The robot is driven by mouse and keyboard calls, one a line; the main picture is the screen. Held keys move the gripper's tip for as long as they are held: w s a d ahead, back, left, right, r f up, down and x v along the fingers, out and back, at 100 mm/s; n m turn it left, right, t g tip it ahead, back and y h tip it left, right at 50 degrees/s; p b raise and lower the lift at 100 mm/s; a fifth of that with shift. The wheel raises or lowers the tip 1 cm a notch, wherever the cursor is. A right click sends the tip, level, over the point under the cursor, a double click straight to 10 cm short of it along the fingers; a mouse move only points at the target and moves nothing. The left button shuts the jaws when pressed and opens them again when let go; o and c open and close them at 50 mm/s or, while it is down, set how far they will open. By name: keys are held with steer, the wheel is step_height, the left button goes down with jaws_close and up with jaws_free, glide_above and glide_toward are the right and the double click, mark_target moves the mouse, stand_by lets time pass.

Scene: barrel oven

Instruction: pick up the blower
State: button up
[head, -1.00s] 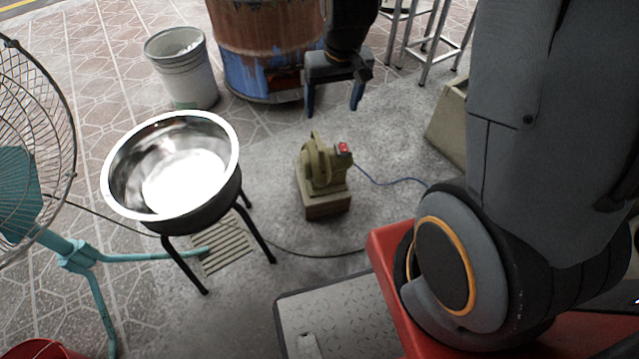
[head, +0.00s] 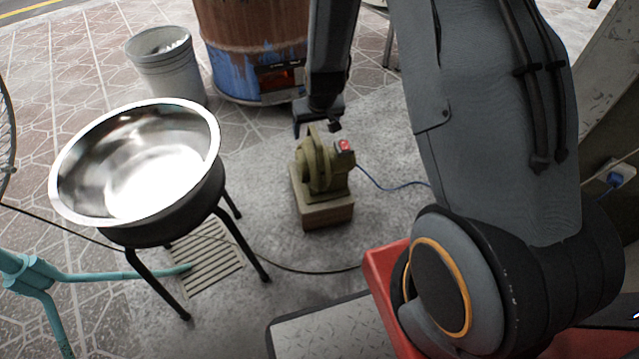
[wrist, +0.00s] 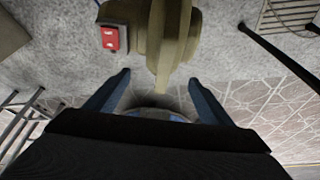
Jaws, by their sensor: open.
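The blower (head: 318,166) is an olive-yellow snail-shaped machine with a red switch, standing on a block on the concrete floor in the middle of the head view. My gripper (head: 312,132) is just behind and above it there, and the blower hides part of the fingers. In the wrist view the blower (wrist: 170,38) is at the top, its narrow edge pointing down between the fingers. There my gripper (wrist: 160,82) is open and empty, with one blue finger on each side. I cannot tell whether a finger touches the blower.
A steel bowl (head: 75,190) sits on a black-legged stool left of the blower. The barrel oven (head: 235,50) and a grey bucket (head: 168,68) stand behind. A blue cord (head: 385,187) runs right from the blower. A dark cable (head: 300,270) crosses the floor in front.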

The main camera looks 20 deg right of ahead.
steer(key=b+x, duration=0.2)
steer(key=x, duration=0.3)
steer(key=shift+w+a+f, duration=0.15)
steer(key=c, duration=1.4)
steer(key=shift+w+r, duration=0.2)
steer(key=shift+r, duration=0.05)
steer(key=shift+c, duration=0.9)
